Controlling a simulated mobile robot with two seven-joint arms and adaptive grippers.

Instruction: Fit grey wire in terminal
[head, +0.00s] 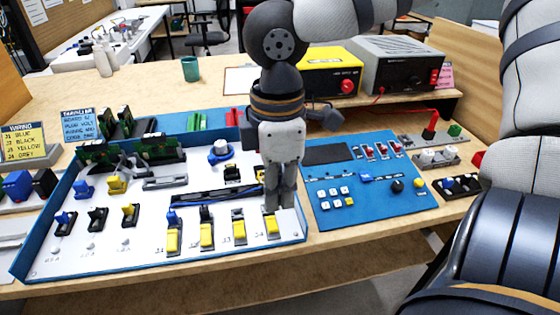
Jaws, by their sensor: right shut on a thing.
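My right gripper (280,202) points straight down at the front right of the white assembly tray (140,260). Its fingers are shut, just behind the rightmost yellow-levered terminal (271,226), marked J4. What it holds, apparently the grey wire, is hard to make out against the grey fingers. Whether the wire touches or sits in the terminal cannot be told. The other yellow-levered terminals, J1 (173,241), J2 (207,234) and J3 (239,231), stand in a row to the left. A sign (23,143) pairs J4 with grey. My left gripper is not in view.
A blue control panel (345,212) lies close to the right of the tray. Green circuit boards (155,148) stand at the tray's back left. A yellow power unit (330,72) and a grey one (397,66) stand behind. A teal cup (190,69) is at the back.

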